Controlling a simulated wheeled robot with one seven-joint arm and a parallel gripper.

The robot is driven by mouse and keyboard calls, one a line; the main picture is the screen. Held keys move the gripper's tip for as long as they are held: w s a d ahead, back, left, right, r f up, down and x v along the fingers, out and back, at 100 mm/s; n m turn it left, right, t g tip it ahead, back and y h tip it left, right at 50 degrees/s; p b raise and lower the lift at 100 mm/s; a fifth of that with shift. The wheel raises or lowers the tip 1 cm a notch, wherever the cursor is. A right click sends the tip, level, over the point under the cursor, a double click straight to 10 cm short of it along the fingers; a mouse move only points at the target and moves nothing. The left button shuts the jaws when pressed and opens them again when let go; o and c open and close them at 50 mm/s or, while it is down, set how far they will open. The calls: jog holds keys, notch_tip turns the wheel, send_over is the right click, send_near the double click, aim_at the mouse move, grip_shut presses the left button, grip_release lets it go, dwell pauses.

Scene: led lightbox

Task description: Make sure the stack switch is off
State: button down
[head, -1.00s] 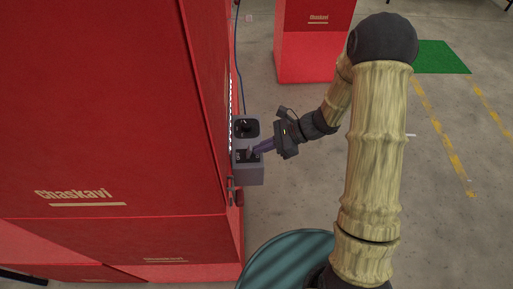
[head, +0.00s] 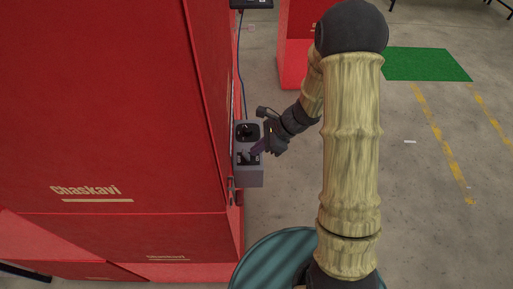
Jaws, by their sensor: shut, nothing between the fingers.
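A small grey box (head: 249,177) is fixed to the side of the red cabinet. Its upper panel has a round black part (head: 247,132), and its lower panel has a black switch plate (head: 244,158). I take this plate to be the stack switch, but its on or off position is too small to tell. The fingertips overlap the plate in the picture. I cannot tell whether they touch it, and they hide part of it.
The large red cabinet (head: 110,100) fills the left side. A blue cable (head: 241,85) runs down to the box. Another red cabinet (head: 294,50) stands behind.

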jog(key=shift+r+p, duration=0.35)
jog(key=shift+r, duration=0.3)
jog(key=shift+d, duration=0.1)
jog(key=shift+d+r, duration=0.15)
jog(key=shift+d, duration=0.15)
jog(key=a+b+v, duration=0.1)
jog(key=v, duration=1.1)
jog(key=shift+r, duration=0.5)
jog(key=shift+d, duration=0.1)
